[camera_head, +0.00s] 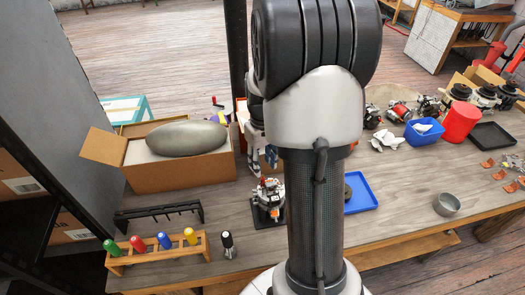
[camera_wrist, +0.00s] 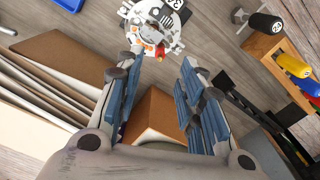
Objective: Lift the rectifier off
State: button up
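The opened alternator (camera_head: 268,192) sits on a small black base on the bench, left of my arm. In the wrist view the alternator (camera_wrist: 152,28) lies beyond my fingertips, a round silver body with white and orange parts on top. Which of these parts is the rectifier I cannot tell for sure. My gripper (camera_wrist: 158,75) is open, its blue-padded fingers wide apart with nothing held between them. In the head view my gripper (camera_head: 263,158) shows partly beside my arm, above and behind the alternator.
A cardboard box (camera_head: 165,172) with a grey oval object stands left. A black rack (camera_head: 160,212), a wooden screwdriver holder (camera_head: 158,255) and a black-handled screwdriver (camera_head: 228,245) lie in front. A blue tray (camera_head: 364,194) and metal cup (camera_head: 447,204) are right. My arm hides the bench's middle.

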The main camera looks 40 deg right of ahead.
aim_at(263, 176)
notch_tip(263, 176, down, 7)
jog(key=shift+r+b, duration=0.2)
jog(key=shift+b, duration=0.55)
jog(key=shift+c, duration=0.4)
grip_shut()
jog(key=shift+r+p, duration=0.3)
jog(key=shift+r, duration=0.05)
dwell(0.7)
jog(key=shift+r+p, duration=0.45)
jog(key=shift+r, duration=0.05)
jog(key=shift+r, duration=0.15)
jog(key=shift+r+p, duration=0.9)
jog(key=shift+r, duration=0.15)
